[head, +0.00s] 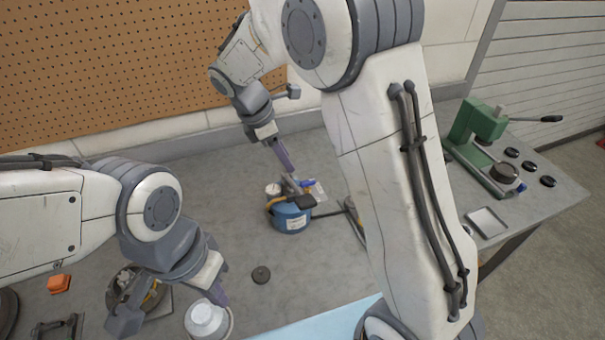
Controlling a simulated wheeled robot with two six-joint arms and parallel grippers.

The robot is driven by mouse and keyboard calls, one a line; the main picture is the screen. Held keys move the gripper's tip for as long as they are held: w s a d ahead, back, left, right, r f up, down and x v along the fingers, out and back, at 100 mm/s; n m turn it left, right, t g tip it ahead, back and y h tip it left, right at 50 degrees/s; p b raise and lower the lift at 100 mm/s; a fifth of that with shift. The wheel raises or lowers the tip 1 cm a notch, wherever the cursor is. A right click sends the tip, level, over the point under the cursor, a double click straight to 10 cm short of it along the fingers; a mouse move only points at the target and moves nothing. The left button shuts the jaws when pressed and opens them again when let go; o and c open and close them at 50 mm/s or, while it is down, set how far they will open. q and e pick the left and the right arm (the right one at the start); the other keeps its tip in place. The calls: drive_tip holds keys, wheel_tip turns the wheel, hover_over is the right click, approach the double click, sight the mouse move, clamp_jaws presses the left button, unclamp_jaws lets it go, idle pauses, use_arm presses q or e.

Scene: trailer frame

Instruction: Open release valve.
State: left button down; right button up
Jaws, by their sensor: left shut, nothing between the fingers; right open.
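A small blue canister (291,221) stands on the grey workbench (325,262), with a round white gauge (273,190) on top. Dark and yellow fittings (280,200) and a small blue part (308,183) sit around its top; I cannot tell which of these is the release valve. My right gripper (287,168) is open and points down just above and behind the canister's top; whether it touches the fittings is unclear. My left gripper (219,295) is shut and empty, low at the front left beside a white-capped container (205,318).
A green press (478,130) and several dark discs stand at the bench's right, with a small metal tray (487,222) in front. A pegboard wall (100,60) closes the back. My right arm hides the bench right of centre.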

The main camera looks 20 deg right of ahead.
sight(306, 181)
drive_tip(key=shift+w+d+f+n, duration=0.3)
drive_tip(key=shift+w+d, duration=0.2)
drive_tip(key=shift+w, duration=0.1)
drive_tip(key=shift+w+d+f, duration=0.1)
drive_tip(key=shift+d+f, duration=0.15)
drive_tip(key=shift+f, duration=0.05)
drive_tip(key=p+x, duration=0.1)
drive_tip(key=x, duration=0.8)
drive_tip(key=shift+d+f+p, duration=0.2)
drive_tip(key=shift+f+p, duration=0.05)
drive_tip(key=shift+p, duration=0.05)
clamp_jaws()
